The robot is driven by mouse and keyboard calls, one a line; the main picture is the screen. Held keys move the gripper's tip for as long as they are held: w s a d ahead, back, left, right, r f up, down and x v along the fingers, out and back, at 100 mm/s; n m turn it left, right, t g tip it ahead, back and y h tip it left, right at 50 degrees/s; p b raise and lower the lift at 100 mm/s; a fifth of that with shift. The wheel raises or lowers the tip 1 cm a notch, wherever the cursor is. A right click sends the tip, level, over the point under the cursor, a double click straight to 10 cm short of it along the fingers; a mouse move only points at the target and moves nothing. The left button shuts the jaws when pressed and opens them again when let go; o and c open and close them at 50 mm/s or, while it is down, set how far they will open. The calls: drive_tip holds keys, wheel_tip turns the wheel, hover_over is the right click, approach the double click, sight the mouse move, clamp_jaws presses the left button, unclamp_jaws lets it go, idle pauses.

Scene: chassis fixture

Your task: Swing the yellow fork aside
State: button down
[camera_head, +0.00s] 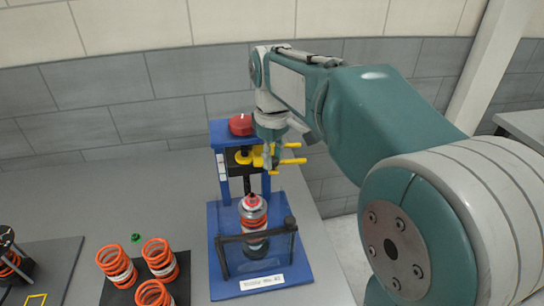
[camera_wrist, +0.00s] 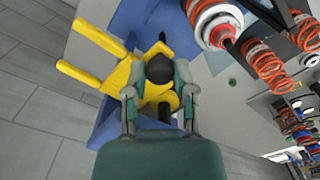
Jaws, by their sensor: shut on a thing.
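The yellow fork (camera_head: 290,161) is mounted on the blue press frame (camera_head: 226,186), and its two prongs point right, away from the spring. In the wrist view the fork (camera_wrist: 98,42) has its prongs pointing to the upper left. My gripper (camera_wrist: 158,95) is shut on the yellow fork near a round black knob (camera_wrist: 159,69), with one finger on each side. In the head view my gripper (camera_head: 268,158) is at the top of the frame and partly hides the fork. Below it, a shock absorber with an orange spring (camera_head: 254,214) stands upright on the blue base.
A black bar (camera_head: 256,236) crosses in front of the shock absorber. A red part (camera_head: 241,125) sits on top of the frame. Several orange springs (camera_head: 160,258) stand on a dark mat to the left. A grey tray (camera_head: 62,262) lies further left. A wall stands behind the table.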

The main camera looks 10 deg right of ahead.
drive_tip(key=shift+w+r, duration=0.1)
drive_tip(key=shift+c, duration=2.2)
unclamp_jaws()
wheel_tip(320, 180, up, 12)
drive_tip(key=s+d+f+m+t, duration=0.2)
drive_tip(key=s+f+m, duration=0.2)
drive_tip(key=s+f, duration=0.4)
drive_tip(key=s+d+f+m+t, duration=0.2)
drive_tip(key=s+f, duration=0.6)
drive_tip(key=s, duration=0.4)
drive_tip(key=shift+s+d+m+t, duration=0.15)
drive_tip(key=shift+d+m+t, duration=0.25)
drive_tip(key=shift+m+t, duration=0.55)
